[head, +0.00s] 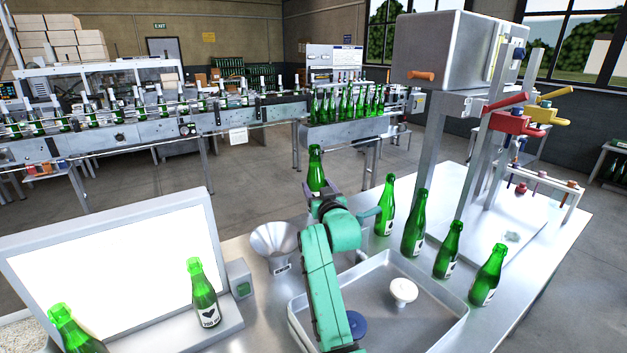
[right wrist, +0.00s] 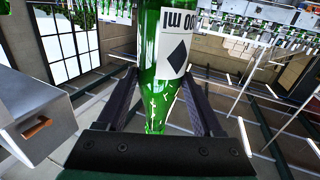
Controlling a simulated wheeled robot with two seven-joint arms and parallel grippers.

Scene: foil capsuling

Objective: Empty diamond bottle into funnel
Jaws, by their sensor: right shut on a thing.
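The diamond bottle (head: 316,170) is green glass and stands about upright in the head view, its neck up. In the right wrist view the bottle (right wrist: 163,60) shows a white label with a black diamond, between the two fingers. My right gripper (head: 325,198) is shut on it and holds it up beyond the bench's far edge; it also shows in the right wrist view (right wrist: 160,100). The grey metal funnel (head: 272,238) is on the bench, left of and nearer than the gripper. The bottle is apart from the funnel. My left gripper is out of view.
A shallow metal tray (head: 440,295) holds a white knob-like piece (head: 403,290) and a blue disc (head: 356,324). Several green bottles stand right of my arm, one close by (head: 386,205). A lit panel (head: 120,260) with a heart-label bottle (head: 205,292) is at left. A press frame (head: 428,150) rises at right.

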